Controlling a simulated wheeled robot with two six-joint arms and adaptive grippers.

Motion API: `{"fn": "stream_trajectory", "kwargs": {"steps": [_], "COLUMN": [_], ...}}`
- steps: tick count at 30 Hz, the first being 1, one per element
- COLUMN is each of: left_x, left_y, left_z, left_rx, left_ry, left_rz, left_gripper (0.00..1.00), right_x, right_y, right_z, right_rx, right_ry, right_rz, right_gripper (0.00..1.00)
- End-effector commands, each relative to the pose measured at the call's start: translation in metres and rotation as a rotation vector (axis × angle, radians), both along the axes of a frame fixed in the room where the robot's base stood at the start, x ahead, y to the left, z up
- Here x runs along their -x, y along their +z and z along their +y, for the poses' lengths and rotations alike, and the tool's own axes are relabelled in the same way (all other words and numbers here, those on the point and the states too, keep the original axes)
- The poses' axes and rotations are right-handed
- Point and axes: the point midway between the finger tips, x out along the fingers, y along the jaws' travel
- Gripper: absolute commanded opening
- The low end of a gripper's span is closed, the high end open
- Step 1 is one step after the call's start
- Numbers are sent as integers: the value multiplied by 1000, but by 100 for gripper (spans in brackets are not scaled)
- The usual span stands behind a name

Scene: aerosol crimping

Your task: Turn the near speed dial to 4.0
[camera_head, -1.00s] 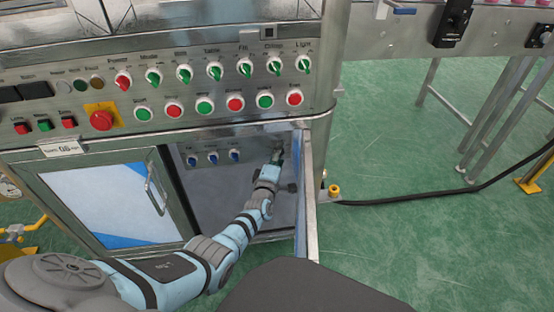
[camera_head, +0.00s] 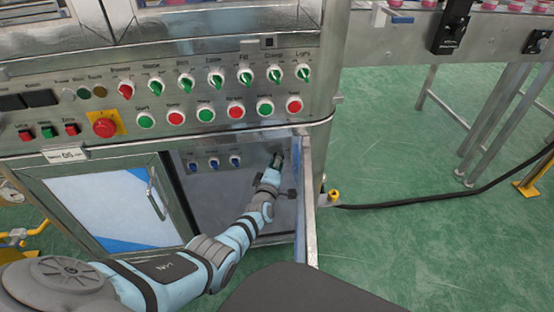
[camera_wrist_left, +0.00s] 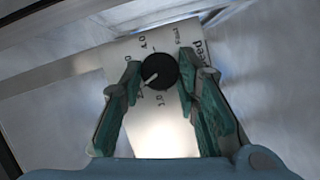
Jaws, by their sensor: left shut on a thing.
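The near speed dial (camera_wrist_left: 159,71) is a round black knob on a pale label plate (camera_wrist_left: 160,130) in the left wrist view. Its white pointer line points to the lower left of the picture. Printed numbers ring it; most are small, rotated or partly covered. My left gripper (camera_wrist_left: 156,77) has its green fingers on both sides of the knob and is shut on it. In the head view my left gripper (camera_head: 277,160) reaches into the open lower cabinet and hides the dial. My right gripper is not in view.
An open door edge (camera_head: 307,195) stands close to the right of my left arm. Several blue switches (camera_head: 213,163) sit left of the gripper inside the cabinet. The main panel with coloured buttons (camera_head: 205,114) is above. Green floor (camera_head: 400,250) is free at right.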

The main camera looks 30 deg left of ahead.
Motion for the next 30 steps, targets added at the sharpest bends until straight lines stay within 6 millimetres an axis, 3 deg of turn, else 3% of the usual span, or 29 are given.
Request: {"fn": "stream_trajectory", "kwargs": {"steps": [6, 15, 30], "left_x": [0, 0, 0], "left_y": [5, 4, 2], "left_z": [-1, -1, -2], "left_rx": [-121, -290, -397], "left_ry": [-1, 0, -1], "left_rz": [96, 223, 304], "left_gripper": [1, 1, 1], "right_x": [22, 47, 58], "right_y": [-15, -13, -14], "right_z": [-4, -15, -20], "right_rx": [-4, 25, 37], "right_ry": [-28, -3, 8], "right_rz": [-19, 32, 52], "right_gripper": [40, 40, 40]}}
